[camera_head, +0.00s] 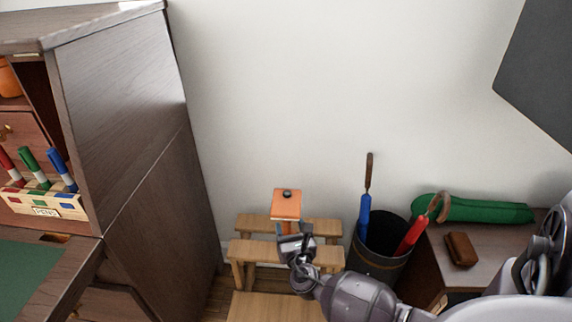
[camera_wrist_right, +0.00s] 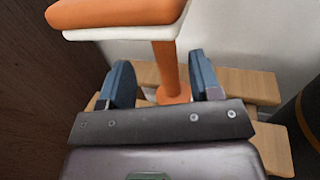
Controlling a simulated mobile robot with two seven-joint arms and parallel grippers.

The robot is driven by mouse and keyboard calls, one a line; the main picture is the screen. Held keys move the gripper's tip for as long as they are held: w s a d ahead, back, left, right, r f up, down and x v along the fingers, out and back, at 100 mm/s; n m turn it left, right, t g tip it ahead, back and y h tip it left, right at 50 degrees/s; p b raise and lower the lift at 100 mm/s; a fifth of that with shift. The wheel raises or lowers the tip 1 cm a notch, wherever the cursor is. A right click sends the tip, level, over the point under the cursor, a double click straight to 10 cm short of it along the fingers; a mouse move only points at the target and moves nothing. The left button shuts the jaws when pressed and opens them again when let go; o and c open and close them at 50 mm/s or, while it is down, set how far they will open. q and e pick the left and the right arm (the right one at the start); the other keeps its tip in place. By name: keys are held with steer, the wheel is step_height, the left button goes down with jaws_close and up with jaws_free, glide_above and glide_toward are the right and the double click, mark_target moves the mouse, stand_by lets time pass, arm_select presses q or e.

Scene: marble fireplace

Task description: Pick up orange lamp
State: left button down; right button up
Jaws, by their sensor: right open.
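The orange lamp (camera_head: 286,204) stands on a wooden step stool (camera_head: 329,223) near the wall, with its square orange shade and dark top knob showing in the head view. In the right wrist view, the lamp's orange stem (camera_wrist_right: 167,68) rises between the two fingers, with the orange and white shade above. My right gripper (camera_wrist_right: 160,80) is open, one blue-grey finger on each side of the stem and apart from it. In the head view my right gripper (camera_head: 295,240) is just below the shade and hides the stem and base. My left gripper is not in view.
A dark wooden cabinet (camera_head: 120,150) stands left of the stool. A dark bin (camera_head: 376,265) with blue and red umbrellas stands at the right. Beyond it, a side table (camera_head: 490,250) holds a green umbrella (camera_head: 475,209) and a brown wallet-like item (camera_head: 461,249).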

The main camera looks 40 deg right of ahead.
mark_target(286, 224)
steer(key=x, duration=0.3)
steer(key=shift+w+d+f+b, duration=0.15)
steer(key=shift+d+f+b, duration=0.15)
steer(key=shift+b, duration=0.1)
steer(key=shift+w+d+r, duration=0.15)
steer(key=shift+w+r, duration=0.05)
steer(key=shift+w, duration=0.05)
jaws_close()
